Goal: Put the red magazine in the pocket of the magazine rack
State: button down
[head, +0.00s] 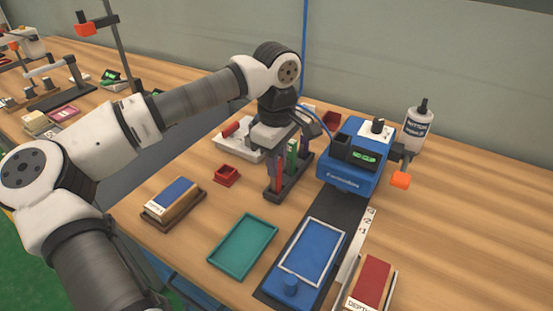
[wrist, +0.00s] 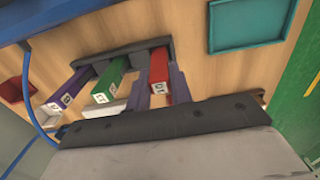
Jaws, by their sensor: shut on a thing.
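The red magazine (wrist: 158,64) is a slim red block with a white labelled end, between my gripper's two fingers (wrist: 158,86) in the wrist view. My gripper (head: 278,158) is shut on it, over the dark magazine rack (head: 289,190). In the head view the red magazine (head: 278,180) stands upright at the rack's left part. A green magazine (wrist: 110,80) and a purple magazine (wrist: 67,90) stand in the rack (wrist: 125,49) beside it. I cannot tell whether the red one's lower end is fully seated in a pocket.
A blue machine (head: 350,165) stands close right of the rack, with a bottle (head: 418,128) behind it. A teal tray (head: 243,246) and a blue plate fixture (head: 312,255) lie in front. A small red bin (head: 226,175) is left.

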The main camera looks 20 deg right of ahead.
jog(key=shift+f, duration=0.15)
jog(key=c, duration=1.3)
grip_release()
jog(key=shift+o, duration=0.2)
notch_tip(320, 180, up, 12)
jog(key=shift+r, duration=0.2)
